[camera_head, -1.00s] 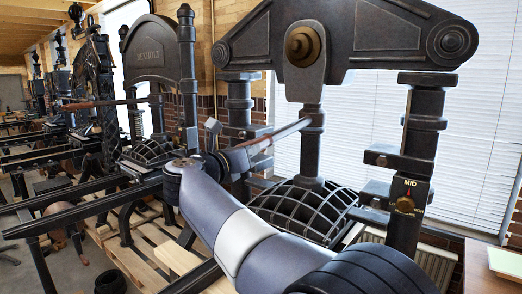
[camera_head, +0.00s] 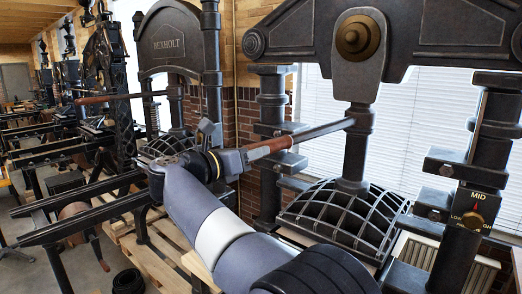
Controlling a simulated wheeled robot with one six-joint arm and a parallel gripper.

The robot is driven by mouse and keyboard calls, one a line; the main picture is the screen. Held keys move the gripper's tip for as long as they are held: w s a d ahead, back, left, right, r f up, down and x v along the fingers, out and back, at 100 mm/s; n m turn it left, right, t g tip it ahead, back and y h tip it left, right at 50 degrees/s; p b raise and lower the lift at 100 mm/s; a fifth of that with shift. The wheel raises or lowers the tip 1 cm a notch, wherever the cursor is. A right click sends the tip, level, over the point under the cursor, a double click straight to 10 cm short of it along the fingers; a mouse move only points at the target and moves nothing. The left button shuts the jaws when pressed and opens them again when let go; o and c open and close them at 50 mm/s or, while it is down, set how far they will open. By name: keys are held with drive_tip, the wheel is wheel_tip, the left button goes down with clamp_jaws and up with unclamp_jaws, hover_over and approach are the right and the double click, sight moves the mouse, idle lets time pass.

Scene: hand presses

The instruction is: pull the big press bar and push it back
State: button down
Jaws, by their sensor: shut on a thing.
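The big press bar (camera_head: 318,133) is a grey metal rod with a brown wooden handle (camera_head: 268,148). It runs left and slightly down from the central spindle (camera_head: 357,150) of the near black press (camera_head: 385,40). My gripper (camera_head: 246,157) is shut on the outer end of the wooden handle. The jaws are small in view and the handle's tip is hidden. My arm reaches up to it from the bottom of the picture. A dial (camera_head: 473,209) marked MID is on the press's right column.
A domed, ribbed platen (camera_head: 340,212) lies below the bar. A second press marked BEXHOLT (camera_head: 170,50) stands behind on the left, with long dark rails (camera_head: 90,215). A wooden pallet (camera_head: 160,265) is on the floor. Window blinds (camera_head: 420,120) are behind the near press.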

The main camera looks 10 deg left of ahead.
drive_tip(key=shift+a+r, duration=0.2)
drive_tip(key=shift+r, duration=0.05)
drive_tip(key=c, duration=1.3)
unclamp_jaws()
drive_tip(key=shift+w, duration=0.15)
drive_tip(key=shift+o, duration=0.8)
drive_tip(key=shift+w+a+f, duration=0.15)
drive_tip(key=shift+a, duration=0.1)
drive_tip(key=shift+o, duration=1.2)
drive_tip(key=shift+f, duration=0.1)
drive_tip(key=shift+s+a+f, duration=0.1)
drive_tip(key=shift+s+a, duration=0.15)
drive_tip(key=shift+s, duration=0.1)
drive_tip(key=b+v, duration=0.3)
drive_tip(key=v, duration=0.7)
